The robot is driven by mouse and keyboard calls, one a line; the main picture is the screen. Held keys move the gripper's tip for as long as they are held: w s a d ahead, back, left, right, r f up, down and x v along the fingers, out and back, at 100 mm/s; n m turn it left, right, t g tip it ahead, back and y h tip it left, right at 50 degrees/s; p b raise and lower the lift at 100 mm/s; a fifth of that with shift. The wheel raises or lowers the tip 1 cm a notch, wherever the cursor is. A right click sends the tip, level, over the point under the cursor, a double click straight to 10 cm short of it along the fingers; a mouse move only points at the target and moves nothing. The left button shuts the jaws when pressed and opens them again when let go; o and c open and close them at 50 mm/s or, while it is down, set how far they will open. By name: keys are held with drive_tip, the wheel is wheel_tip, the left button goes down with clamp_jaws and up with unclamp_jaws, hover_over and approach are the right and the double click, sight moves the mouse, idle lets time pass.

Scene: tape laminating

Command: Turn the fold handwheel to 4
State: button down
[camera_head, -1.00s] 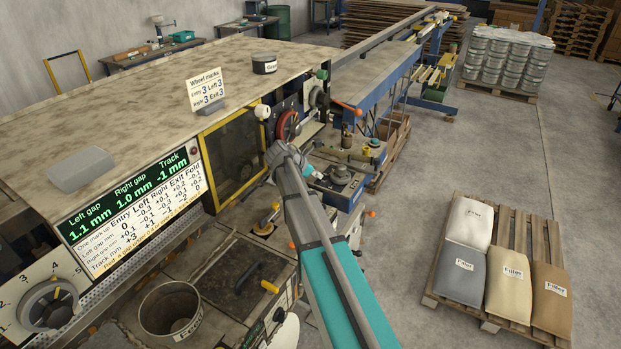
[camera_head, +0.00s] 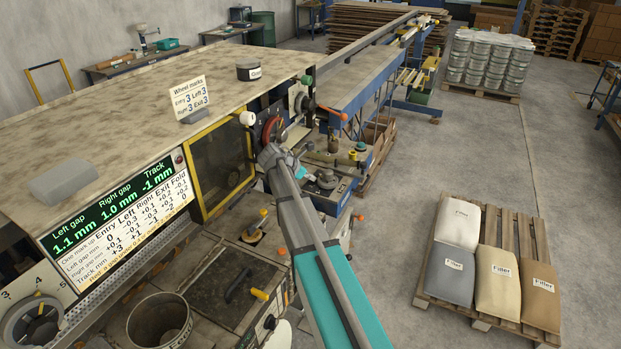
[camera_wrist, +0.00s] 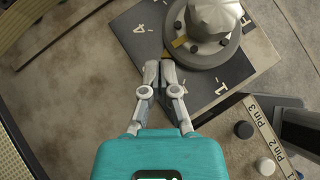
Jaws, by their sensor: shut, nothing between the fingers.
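In the wrist view a grey knob-like wheel (camera_wrist: 213,25) with a faceted top sits on a dark square plate (camera_wrist: 206,88) marked with 4 and 1. A yellow mark (camera_wrist: 180,42) shows on its lower left side, between those numbers. I cannot tell for sure that this is the fold handwheel. My gripper (camera_wrist: 160,68) is shut and empty, its tips over the plate beside the wheel's lower left rim; contact is unclear.
The display (camera_head: 110,205) reads left gap 1.1 mm, right gap 1.0 mm, track -1 mm. A card (camera_head: 189,96) lists entry, left, right and exit at 3. A numbered dial (camera_head: 35,322) is at lower left. A pin label strip (camera_wrist: 265,130) lies right of the plate.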

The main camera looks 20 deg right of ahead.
drive_tip(key=shift+w+d+m+g, duration=0.25)
drive_tip(key=shift+m+g, duration=0.25)
drive_tip(key=shift+m, duration=0.1)
drive_tip(key=shift+w+d, duration=0.55)
drive_tip(key=shift+w, duration=0.05)
idle(2.0)
drive_tip(key=shift+w+d, duration=0.25)
drive_tip(key=shift+d, duration=0.4)
idle(1.8)
drive_tip(key=shift+a, duration=0.2)
idle(1.1)
